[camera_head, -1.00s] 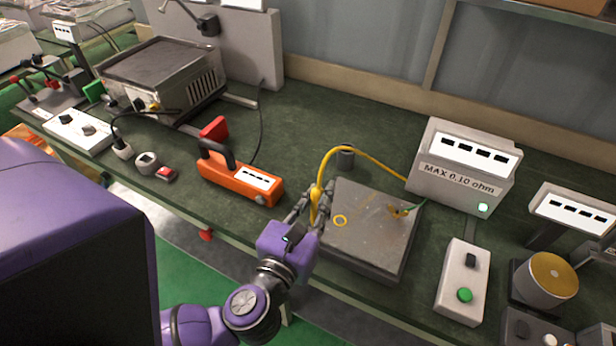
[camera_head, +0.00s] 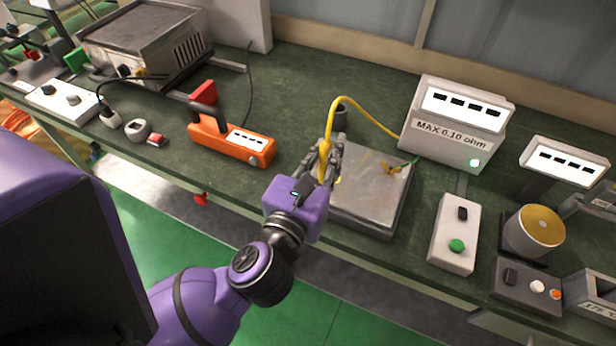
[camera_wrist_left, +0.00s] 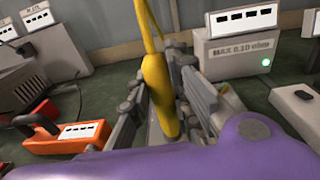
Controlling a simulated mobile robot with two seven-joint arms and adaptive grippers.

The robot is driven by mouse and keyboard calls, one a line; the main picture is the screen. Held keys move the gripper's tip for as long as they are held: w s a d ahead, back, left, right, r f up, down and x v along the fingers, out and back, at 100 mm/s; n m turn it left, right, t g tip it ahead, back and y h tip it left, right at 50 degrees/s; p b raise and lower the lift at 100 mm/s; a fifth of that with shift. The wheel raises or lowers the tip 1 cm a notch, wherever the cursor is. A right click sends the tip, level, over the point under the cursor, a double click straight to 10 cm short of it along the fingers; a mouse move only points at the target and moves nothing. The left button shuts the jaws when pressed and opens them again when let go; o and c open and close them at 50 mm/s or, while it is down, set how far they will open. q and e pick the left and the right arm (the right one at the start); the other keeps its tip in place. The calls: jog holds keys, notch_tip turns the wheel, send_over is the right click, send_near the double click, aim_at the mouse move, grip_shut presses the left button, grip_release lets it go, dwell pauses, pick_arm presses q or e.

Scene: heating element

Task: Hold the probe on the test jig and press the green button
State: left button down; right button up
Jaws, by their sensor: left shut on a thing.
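The yellow probe (camera_head: 325,158) is held upright in my left gripper (camera_head: 327,160), which is shut on it. Its yellow cable arches up and over to the grey meter (camera_head: 455,130) labelled "MAX 0.10 ohm". The gripper is over the left part of the grey metal jig plate (camera_head: 375,205); whether the probe tip touches the plate is hidden. The left wrist view shows the probe (camera_wrist_left: 160,90) between the fingers. The green button (camera_head: 456,246) is on a white box (camera_head: 452,230) right of the jig. My right gripper is not in view.
An orange tester (camera_head: 235,143) stands left of the gripper. A metal oven-like box (camera_head: 145,45) is at the back left. A gold-topped cylinder (camera_head: 538,228) and a dark control box (camera_head: 525,285) stand at the right.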

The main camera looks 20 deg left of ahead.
pick_arm(q)
jog(key=w+d+r+n+y, duration=0.2)
jog(key=w+r+y, duration=0.1)
jog(key=w+r, duration=0.3)
notch_tip(320, 180, down, 9)
jog(key=w+a+n+y, duration=0.1)
jog(key=a+n+y, duration=0.1)
jog(key=y, duration=0.1)
jog(key=shift+r+g, duration=0.15)
jog(key=shift+g, duration=0.25)
jog(key=shift+a+f, duration=0.1)
jog(key=shift+f, duration=0.75)
dwell(1.2)
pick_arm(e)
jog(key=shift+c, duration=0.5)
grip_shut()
pick_arm(q)
jog(key=shift+f, duration=0.1)
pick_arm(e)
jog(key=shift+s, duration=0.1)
